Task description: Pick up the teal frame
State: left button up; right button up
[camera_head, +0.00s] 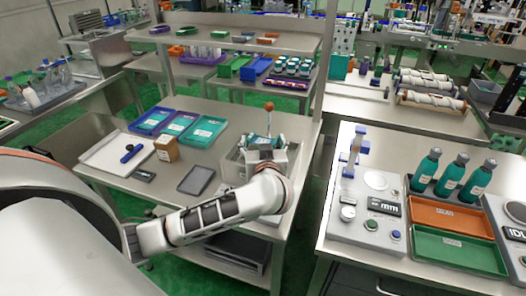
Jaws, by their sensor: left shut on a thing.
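The teal frame (251,139) shows in small part at the grey open-topped box on the middle table, mostly hidden behind my left gripper and wrist. My left gripper (264,144) reaches over this box from the near side and is shut on the teal frame. Its fingertips are small and partly hidden here, so I cannot tell whether the frame is clear of the box. My right gripper is not in view.
The grey box (232,170) stands at the table's right side. A dark tablet (196,180), a cardboard box (166,149), a white tray (104,157) and teal and purple trays (203,131) lie left of it. A shelf stands behind. Bottles (451,180) stand on the right bench.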

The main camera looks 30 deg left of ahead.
pick_arm(q)
notch_tip(320, 180, up, 16)
jog(key=shift+f, duration=0.2)
jog(key=shift+f, duration=0.15)
jog(key=s+d+f+m+t+h, duration=0.1)
jog(key=s+d+f+m+h, duration=0.2)
jog(key=s+d+f, duration=0.3)
jog(key=s+d+f+m+t+h, duration=0.2)
jog(key=s+d+f+m+h, duration=0.2)
jog(key=f, duration=0.7)
jog(key=s+d+h, duration=0.2)
jog(key=s, duration=0.1)
jog(key=shift+w+a, duration=0.1)
jog(key=shift+a, duration=0.05)
